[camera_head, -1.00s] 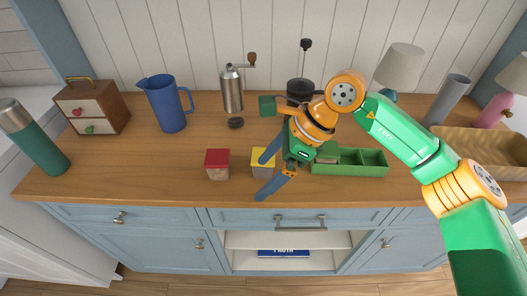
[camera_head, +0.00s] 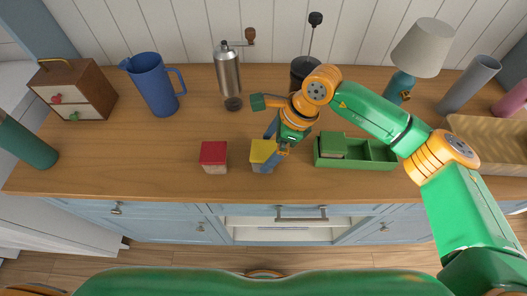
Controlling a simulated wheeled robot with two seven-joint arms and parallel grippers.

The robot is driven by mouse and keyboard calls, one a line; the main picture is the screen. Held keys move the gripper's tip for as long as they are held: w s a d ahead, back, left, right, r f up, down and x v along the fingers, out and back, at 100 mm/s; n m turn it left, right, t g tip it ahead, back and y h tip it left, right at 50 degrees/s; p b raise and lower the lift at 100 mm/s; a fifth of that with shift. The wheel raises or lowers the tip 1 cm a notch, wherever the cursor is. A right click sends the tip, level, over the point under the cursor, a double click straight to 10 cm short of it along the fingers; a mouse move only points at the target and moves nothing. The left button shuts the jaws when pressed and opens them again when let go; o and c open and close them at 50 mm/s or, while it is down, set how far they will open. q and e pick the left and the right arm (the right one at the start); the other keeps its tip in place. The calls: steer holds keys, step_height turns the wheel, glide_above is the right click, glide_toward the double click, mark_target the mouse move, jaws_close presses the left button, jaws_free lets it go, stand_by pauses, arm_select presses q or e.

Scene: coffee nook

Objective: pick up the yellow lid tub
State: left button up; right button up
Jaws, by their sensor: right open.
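The yellow lid tub (camera_head: 262,155) stands upright on the wooden counter, between the red lid tub (camera_head: 213,157) and the green divided tray. My right gripper (camera_head: 269,148) is open. It comes from the upper right, its blue fingers pointing down at the yellow lid tub. One finger shows at the tub's right side and partly covers it; the other is mostly hidden behind. I cannot tell whether the fingers touch the tub. My left gripper is not in view.
The green divided tray (camera_head: 383,163) is close on the right. A grinder (camera_head: 228,72), blue jug (camera_head: 154,84) and small drawer chest (camera_head: 76,90) stand behind and left. A lamp (camera_head: 421,50) and basket (camera_head: 492,130) are at the right. The counter's front strip is clear.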

steer(key=shift+s+r, duration=0.1)
steer(key=shift+s, duration=0.1)
steer(key=c, duration=1.3)
steer(key=shift+w, duration=0.1)
steer(key=shift+c, duration=0.2)
